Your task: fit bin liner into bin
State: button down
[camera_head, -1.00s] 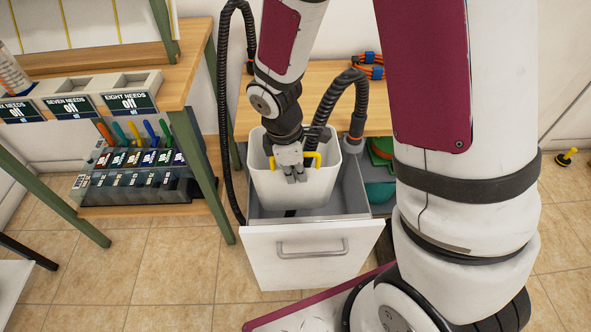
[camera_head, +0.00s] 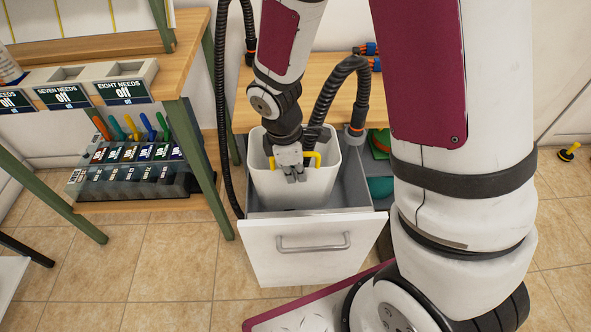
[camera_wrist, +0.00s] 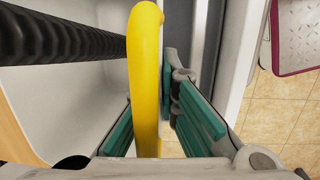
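The bin liner (camera_head: 268,183) is a pale, open-topped tub with yellow handles at its rim. It stands upright in the pulled-out grey drawer bin (camera_head: 352,180), its top above the drawer walls. Whether its base rests on the drawer floor is hidden. My gripper (camera_head: 296,176) points down at the liner's front rim. In the wrist view, a yellow handle (camera_wrist: 146,70) lies between my two teal-padded fingers (camera_wrist: 160,120). One finger is on the liner's inner side, the other on its outer side. A gap shows beside the handle, so the fingers look open.
The white drawer front (camera_head: 313,260) with its bar handle faces me. A wooden bench (camera_head: 190,60) with green legs and a rack of colored tools (camera_head: 130,160) stand left. My black hoses curve close around the liner. Tiled floor is clear at front left.

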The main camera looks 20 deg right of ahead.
aim_at(296, 197)
jog(key=shift+f+b, duration=0.8)
jog(key=shift+f, duration=0.4)
jog(key=shift+f+b, duration=1.7)
jog(key=shift+f, duration=0.3)
jog(key=shift+f+b, duration=1.65)
jog(key=shift+f, duration=0.25)
jog(key=shift+f+b, duration=1.55)
jog(key=shift+f, duration=0.45)
